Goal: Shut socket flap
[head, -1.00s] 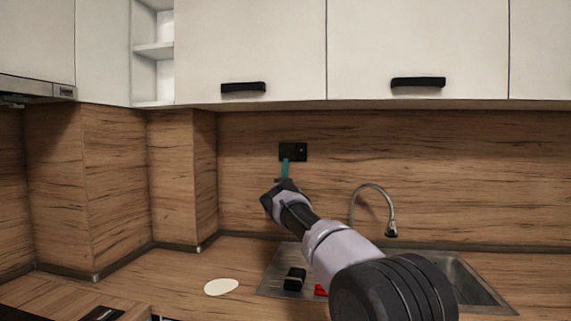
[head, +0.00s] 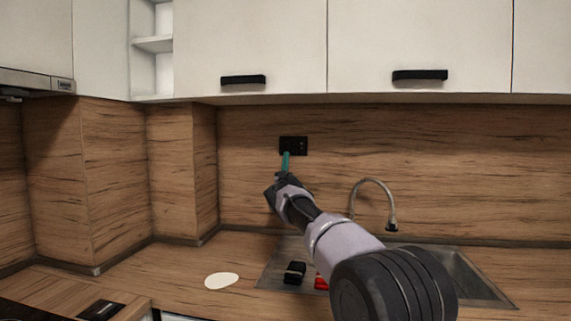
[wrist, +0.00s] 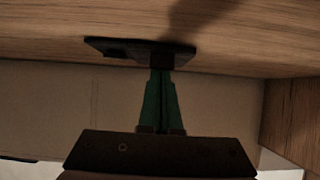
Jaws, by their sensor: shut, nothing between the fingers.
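The black socket plate (head: 298,146) is on the wood splashback, left of the tap. In the wrist view it is a dark flat plate (wrist: 108,47) seen from below at a steep angle. My gripper (head: 286,154) has teal fingers, close together and empty, their tips at the lower left part of the plate. In the wrist view the fingertips (wrist: 161,73) meet a small dark block at the plate, perhaps the flap; contact is not certain. I cannot tell the flap's angle, as it is black on black and partly behind the fingers.
Below are a steel sink with a curved tap (head: 374,185), a black item (head: 294,272), a red item (head: 321,282) and a white disc (head: 221,281) on the worktop. White cabinets (head: 250,45) hang above. The splashback around the socket is clear.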

